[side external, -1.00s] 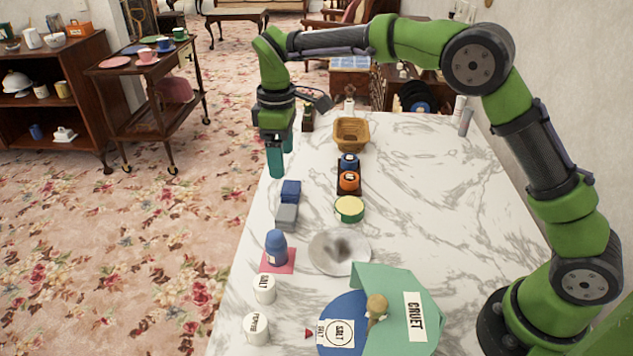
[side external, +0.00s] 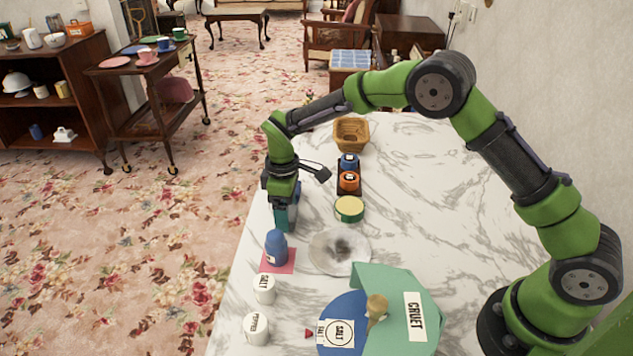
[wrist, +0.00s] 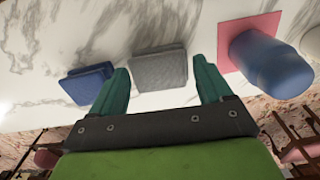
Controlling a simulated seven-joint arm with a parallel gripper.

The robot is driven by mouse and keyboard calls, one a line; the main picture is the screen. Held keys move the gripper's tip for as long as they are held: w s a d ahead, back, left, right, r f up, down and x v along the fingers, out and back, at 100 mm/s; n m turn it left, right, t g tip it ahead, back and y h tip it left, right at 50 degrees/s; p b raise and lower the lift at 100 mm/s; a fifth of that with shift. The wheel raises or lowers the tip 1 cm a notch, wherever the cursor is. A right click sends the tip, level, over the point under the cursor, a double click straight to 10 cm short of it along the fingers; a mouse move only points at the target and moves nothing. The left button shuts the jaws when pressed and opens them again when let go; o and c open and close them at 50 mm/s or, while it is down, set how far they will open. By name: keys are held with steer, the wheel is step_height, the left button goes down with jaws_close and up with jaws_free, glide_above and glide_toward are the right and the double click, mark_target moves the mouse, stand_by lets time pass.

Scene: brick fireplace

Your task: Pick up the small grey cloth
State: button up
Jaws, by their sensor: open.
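The small grey cloth (wrist: 158,69) is a folded, flat stack on the marble table, seen in the wrist view between the two teal fingers. My gripper (wrist: 162,66) is open, with one finger on each side of the cloth in that view and nothing held. Whether the fingers reach down to the cloth's height is unclear. In the side external view my gripper (side external: 285,217) points down at the table's left edge and hides the grey cloth.
A folded blue cloth (wrist: 87,84) lies just left of the grey one in the wrist view. A blue shaker (wrist: 268,62) stands on a pink square (wrist: 236,34) to the right. White salt (side external: 264,289) and pepper (side external: 256,328) pots stand nearer the camera. A grey-white plate (side external: 322,256) lies to the right.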

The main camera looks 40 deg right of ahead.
steer(key=shift+f, duration=0.75)
steer(key=c, duration=0.7)
steer(key=shift+r, duration=0.15)
steer(key=shift+r, duration=0.65)
step_height(320, 180, up, 2)
steer(key=shift+s+r, duration=0.15)
steer(key=s+d, duration=0.1)
steer(key=s, duration=0.4)
steer(key=s+d, duration=0.1)
steer(key=s, duration=0.4)
steer(key=s+d+r, duration=0.1)
steer(key=s+d, duration=0.1)
steer(key=s, duration=0.3)
steer(key=shift+s+r, duration=0.1)
